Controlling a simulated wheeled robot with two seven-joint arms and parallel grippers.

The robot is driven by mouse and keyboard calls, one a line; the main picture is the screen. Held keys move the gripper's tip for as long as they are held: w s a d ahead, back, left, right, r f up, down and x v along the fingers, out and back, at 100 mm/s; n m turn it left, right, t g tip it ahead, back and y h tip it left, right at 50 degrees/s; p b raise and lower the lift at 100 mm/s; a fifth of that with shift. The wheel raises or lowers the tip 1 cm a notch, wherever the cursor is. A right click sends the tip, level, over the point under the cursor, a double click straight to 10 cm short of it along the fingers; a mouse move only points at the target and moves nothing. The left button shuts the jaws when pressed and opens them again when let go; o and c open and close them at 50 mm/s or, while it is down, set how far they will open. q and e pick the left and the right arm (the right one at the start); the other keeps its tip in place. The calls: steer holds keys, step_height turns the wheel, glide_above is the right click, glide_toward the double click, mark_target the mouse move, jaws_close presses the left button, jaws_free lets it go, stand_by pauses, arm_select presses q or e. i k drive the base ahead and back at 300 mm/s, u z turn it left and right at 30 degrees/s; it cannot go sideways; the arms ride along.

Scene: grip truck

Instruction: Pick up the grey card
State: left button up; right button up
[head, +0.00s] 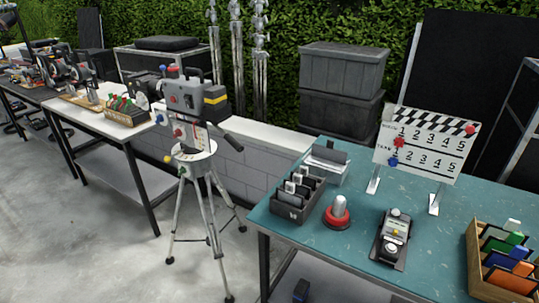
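No gripper of mine is in view. On the teal table (350,238), a dark tray (291,214) at the front left holds several upright black, grey and white cards (299,183). Behind it, a light slotted holder (323,171) has a dark grey flat piece (330,154) standing in it. A wooden box (478,262) at the right edge holds several coloured cards, including green, blue and orange. I cannot tell for certain which piece is the grey card.
A red-based dome light (337,213), a dark device (391,240) and a clapperboard (427,142) on metal feet stand on the teal table. A camera-like unit on a tripod (191,148) stands left of it. Grey bins (343,70) are behind. Open floor lies at front left.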

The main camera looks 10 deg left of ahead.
mark_target(328, 153)
steer(key=u, duration=1.4)
steer(key=i, duration=1.9)
steer(key=z, duration=3.45)
